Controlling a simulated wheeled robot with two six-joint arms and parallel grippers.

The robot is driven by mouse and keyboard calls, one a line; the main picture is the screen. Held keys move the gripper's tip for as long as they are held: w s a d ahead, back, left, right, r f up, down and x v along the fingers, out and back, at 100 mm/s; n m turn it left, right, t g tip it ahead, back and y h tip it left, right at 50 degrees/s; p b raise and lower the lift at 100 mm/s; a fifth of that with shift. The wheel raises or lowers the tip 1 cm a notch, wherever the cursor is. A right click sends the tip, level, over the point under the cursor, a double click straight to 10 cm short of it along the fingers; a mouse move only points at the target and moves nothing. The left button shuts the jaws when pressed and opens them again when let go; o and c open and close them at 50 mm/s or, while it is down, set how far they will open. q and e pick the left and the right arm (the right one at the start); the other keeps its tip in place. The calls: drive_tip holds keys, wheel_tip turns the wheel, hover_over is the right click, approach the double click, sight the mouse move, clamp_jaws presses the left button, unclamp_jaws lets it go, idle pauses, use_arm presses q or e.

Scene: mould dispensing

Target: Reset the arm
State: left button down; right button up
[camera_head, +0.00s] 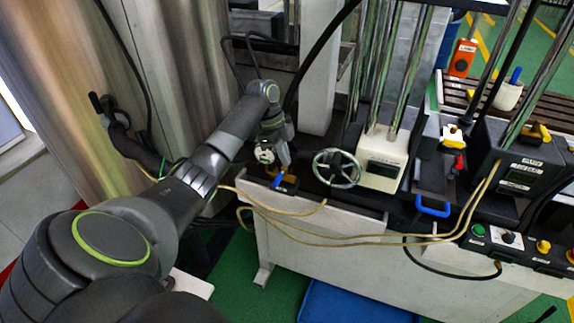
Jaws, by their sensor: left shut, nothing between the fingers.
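My left arm comes in from the lower left and reaches up toward the middle of the view. Its gripper (284,182) points down at the left end of the machine bench (335,222). The fingers are small and dark here, shut with nothing between them. They are close to a small blue and orange fitting (278,180) on the bench edge; I cannot tell whether they touch it. My right gripper is not in view.
A handwheel (337,169) and a white box (383,160) stand right of the gripper. Upright metal rods rise behind them. Yellowish hoses (350,237) hang along the bench front. A control panel with buttons (510,240) is at the right. Green floor (285,290) shows below.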

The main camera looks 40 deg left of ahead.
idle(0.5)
use_arm(q)
drive_tip(key=s+d+f+n+y, duration=0.1)
drive_tip(key=s+d+f+n, duration=0.25)
drive_tip(key=s+f, duration=0.5)
drive_tip(key=s+d+f+n+y, duration=0.2)
drive_tip(key=s+d+f+n, duration=0.15)
drive_tip(key=s+f, duration=0.5)
drive_tip(key=s+d+r+n+t+y, duration=0.1)
drive_tip(key=s+d+r+n+t, duration=0.15)
drive_tip(key=s+n, duration=0.45)
drive_tip(key=s+d+r+n+t+y, duration=0.15)
drive_tip(key=s+r, duration=0.25)
drive_tip(key=s, duration=0.8)
wheel_tip(320, 180, down, 25)
drive_tip(key=a+g+b, duration=0.1)
drive_tip(key=a+g, duration=0.1)
drive_tip(key=s+d+f+g+b, duration=0.1)
drive_tip(key=s+f, duration=1.4)
drive_tip(key=f, duration=0.2)
drive_tip(key=shift+s+f+n+h, duration=0.15)
drive_tip(key=shift+f+n+h, duration=0.05)
drive_tip(key=shift+n+h, duration=0.25)
